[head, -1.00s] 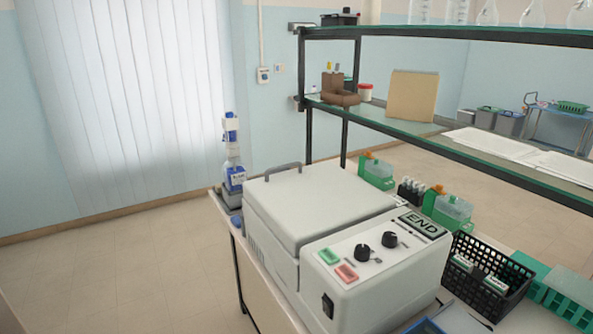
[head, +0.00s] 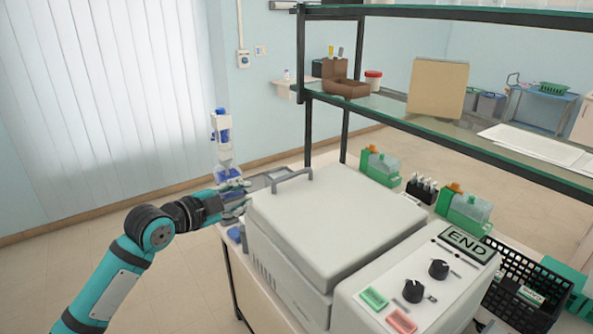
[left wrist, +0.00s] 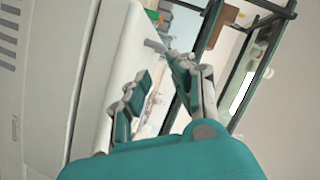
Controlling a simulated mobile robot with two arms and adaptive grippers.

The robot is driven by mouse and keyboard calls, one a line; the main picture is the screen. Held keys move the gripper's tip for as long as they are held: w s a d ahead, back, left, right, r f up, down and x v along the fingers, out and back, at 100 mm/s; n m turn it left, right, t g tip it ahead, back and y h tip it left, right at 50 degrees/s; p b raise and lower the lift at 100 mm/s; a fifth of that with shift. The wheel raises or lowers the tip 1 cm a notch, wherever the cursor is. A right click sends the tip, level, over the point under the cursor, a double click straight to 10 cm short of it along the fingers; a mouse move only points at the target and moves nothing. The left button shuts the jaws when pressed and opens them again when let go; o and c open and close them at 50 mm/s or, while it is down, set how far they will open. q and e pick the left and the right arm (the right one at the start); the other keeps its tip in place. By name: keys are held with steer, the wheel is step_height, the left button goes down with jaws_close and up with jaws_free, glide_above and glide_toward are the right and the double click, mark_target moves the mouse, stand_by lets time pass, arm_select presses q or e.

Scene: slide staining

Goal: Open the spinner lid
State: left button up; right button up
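The spinner is a white box-shaped machine with a control panel (head: 415,290) at its right side, showing a display that reads END. Its lid (head: 340,222) is flat, white and down, with a grey bar handle (head: 292,180) at its far left edge. My left gripper (head: 236,200) is left of the lid, apart from the handle. In the left wrist view the left gripper (left wrist: 160,88) has its fingers spread with nothing between them. The spinner's white side (left wrist: 65,75) fills the left of that view, with the handle (left wrist: 154,46) near the fingers. My right gripper is not in view.
A bottle with blue parts (head: 222,150) stands behind my left gripper. Green-based bottles (head: 379,166) and a black crate (head: 520,290) stand beyond and right of the spinner. A glass shelf (head: 400,115) runs above the back. The floor at left is clear.

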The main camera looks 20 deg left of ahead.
mark_target(284, 178)
arm_select(q)
steer(key=p+x, duration=0.1)
steer(key=x, duration=0.4)
steer(key=d+r+p+x, duration=0.1)
steer(key=p+x, duration=0.1)
steer(key=x, duration=0.3)
steer(key=p+x, duration=0.2)
steer(key=x, duration=0.4)
steer(key=shift+d+r, duration=0.15)
steer(key=shift+r, duration=0.1)
steer(key=shift+w+d+f, duration=0.1)
steer(key=shift+w+f, duration=0.1)
steer(key=shift+w, duration=0.2)
jaws_close()
